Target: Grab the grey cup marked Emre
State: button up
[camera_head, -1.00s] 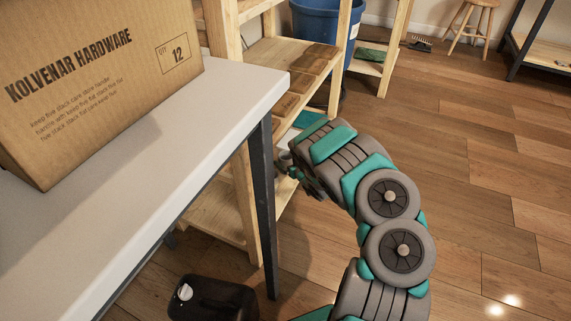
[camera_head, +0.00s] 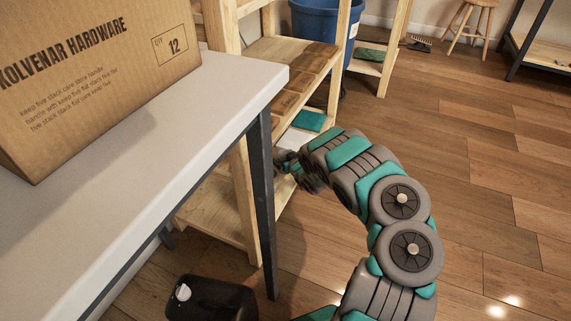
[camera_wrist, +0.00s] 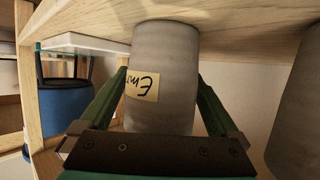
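The grey cup marked Emre (camera_wrist: 165,60) shows in the middle of the wrist view, which is upside down. It stands upright on a wooden shelf board (camera_wrist: 235,28). Its cream label (camera_wrist: 142,86) shows only the start of the name. My gripper (camera_wrist: 161,74) has one green finger on each side of the cup, with narrow gaps visible, so it looks open around it.
Another grey object (camera_wrist: 306,105) stands at the wrist view's right edge. A white table (camera_head: 215,100) with a cardboard box (camera_head: 100,75) is left of my arm. A blue bin (camera_head: 318,30) stands behind the shelves. A dark container (camera_head: 210,300) sits below.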

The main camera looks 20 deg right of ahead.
jog(key=c, duration=1.4)
jog(key=shift+r, duration=0.15)
